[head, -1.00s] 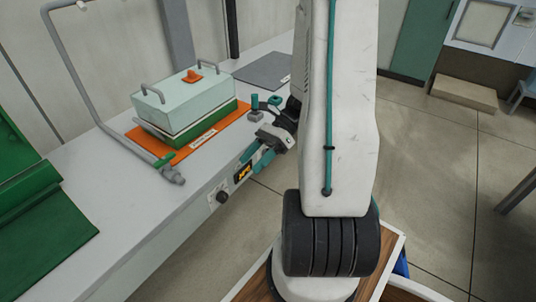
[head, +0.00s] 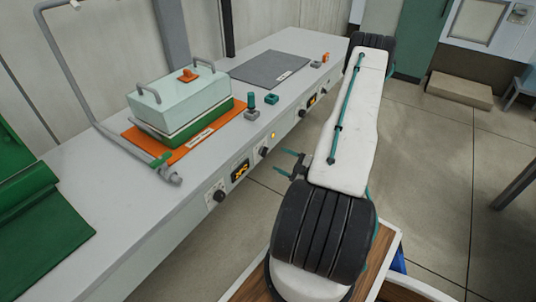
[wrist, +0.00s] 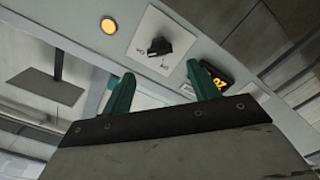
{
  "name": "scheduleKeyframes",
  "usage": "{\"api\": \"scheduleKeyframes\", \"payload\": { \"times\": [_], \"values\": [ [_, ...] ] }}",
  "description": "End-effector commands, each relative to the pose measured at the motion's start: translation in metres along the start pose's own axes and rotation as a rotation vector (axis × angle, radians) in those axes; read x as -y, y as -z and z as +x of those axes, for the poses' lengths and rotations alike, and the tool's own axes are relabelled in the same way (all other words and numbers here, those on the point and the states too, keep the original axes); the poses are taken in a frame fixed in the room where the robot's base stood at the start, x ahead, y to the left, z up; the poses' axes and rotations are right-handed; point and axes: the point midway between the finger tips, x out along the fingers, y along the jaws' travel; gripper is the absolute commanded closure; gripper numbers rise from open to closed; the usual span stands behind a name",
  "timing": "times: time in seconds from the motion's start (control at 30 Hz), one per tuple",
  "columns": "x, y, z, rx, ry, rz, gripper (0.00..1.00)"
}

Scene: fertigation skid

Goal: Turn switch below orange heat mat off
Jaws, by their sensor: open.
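The orange heat mat (head: 172,153) lies on the bench under a pale green lidded box (head: 185,100). On the bench front below it are a dark knob (head: 219,196), a lit orange display (head: 240,171), another rotary switch (head: 264,152) and a glowing amber lamp (head: 273,135). In the wrist view, the rotary switch (wrist: 159,46) sits on a white plate between the lamp (wrist: 108,25) and the display (wrist: 208,75). My gripper (head: 287,162) is open and empty, in front of the panel and apart from the switch. Its green fingers (wrist: 161,88) point toward the panel.
A grey mat (head: 272,67) lies farther along the bench, with another display (head: 312,100) and knob (head: 302,113) below. Small teal and grey blocks (head: 252,108) stand near the bench edge. A grey pipe frame (head: 78,85) rises at left.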

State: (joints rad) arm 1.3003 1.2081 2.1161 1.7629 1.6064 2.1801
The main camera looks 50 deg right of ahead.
Motion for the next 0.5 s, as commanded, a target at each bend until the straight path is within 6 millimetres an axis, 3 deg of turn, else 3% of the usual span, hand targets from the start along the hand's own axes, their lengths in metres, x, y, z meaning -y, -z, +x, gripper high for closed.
{"api": "scheduleKeyframes", "payload": {
  "times": [0.3, 0.5],
  "values": [
    [0.001, 0.002, 0.051, -0.005, 0.005, -0.002, 0.40],
    [0.001, 0.001, 0.069, -0.002, 0.003, -0.003, 0.40]
  ]
}}
